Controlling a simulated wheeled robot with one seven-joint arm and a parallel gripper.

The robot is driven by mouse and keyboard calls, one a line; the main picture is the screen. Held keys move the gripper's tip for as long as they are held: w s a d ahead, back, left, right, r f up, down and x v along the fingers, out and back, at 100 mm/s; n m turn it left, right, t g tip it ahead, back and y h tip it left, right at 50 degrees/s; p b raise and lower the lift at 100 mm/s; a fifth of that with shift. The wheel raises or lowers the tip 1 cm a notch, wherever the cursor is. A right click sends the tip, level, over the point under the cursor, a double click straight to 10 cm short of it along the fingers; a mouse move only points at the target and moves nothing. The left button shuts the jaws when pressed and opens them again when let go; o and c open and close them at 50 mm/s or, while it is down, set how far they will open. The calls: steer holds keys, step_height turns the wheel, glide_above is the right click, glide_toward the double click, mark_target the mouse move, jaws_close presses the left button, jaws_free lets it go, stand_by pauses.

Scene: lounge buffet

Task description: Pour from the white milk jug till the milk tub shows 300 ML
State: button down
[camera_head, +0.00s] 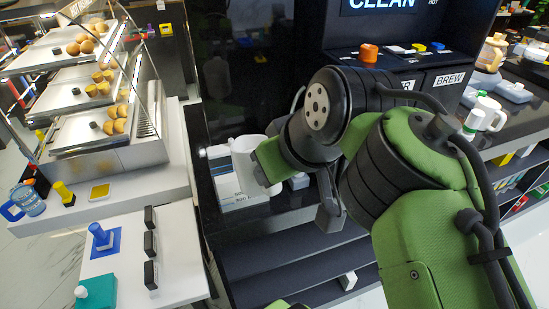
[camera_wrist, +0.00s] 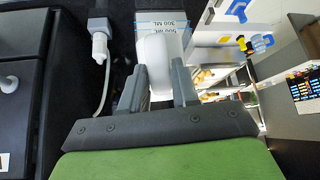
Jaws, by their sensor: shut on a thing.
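My gripper (camera_wrist: 158,88) is shut on the white milk jug (camera_wrist: 155,62), which sits between the two grey fingers in the wrist view. In the head view the jug (camera_head: 247,147) shows beside my green gripper body, partly covered by it. The milk tub (camera_wrist: 161,22) stands just past the jug in the wrist view, with lines marked 300 ML and a second mark partly hidden by the jug. In the head view the tub (camera_head: 236,190) is below the jug on the dark counter. I cannot tell the milk level or how far the jug is tilted.
A white steam nozzle with a hose (camera_wrist: 100,46) hangs left of the jug in the wrist view. The black coffee machine (camera_head: 440,80) with coloured knobs stands behind my arm. At left are a food warmer (camera_head: 90,140) and a white counter (camera_head: 130,255).

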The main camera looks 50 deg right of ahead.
steer(key=shift+w+d+f+g+y+p, duration=0.1)
steer(key=shift+w+g+y+p, duration=0.2)
steer(key=shift+g+p, duration=0.5)
steer(key=shift+p, duration=0.4)
steer(key=shift+w+g+p, duration=0.1)
steer(key=shift+g+p, duration=0.35)
steer(key=shift+g, duration=0.15)
steer(key=shift+w+d+g+y+p, duration=0.2)
steer(key=shift+g+y+p, duration=0.25)
steer(key=shift+p, duration=0.25)
steer(key=shift+w+f+g+p, duration=0.2)
steer(key=shift+f+g+p, duration=0.1)
steer(key=shift+g+p, duration=0.15)
steer(key=shift+w+d+r+g+y+p, duration=0.15)
steer(key=shift+r+g+y+p, duration=0.15)
steer(key=shift+p, duration=0.45)
stand_by(2.3)
steer(key=shift+f, duration=0.15)
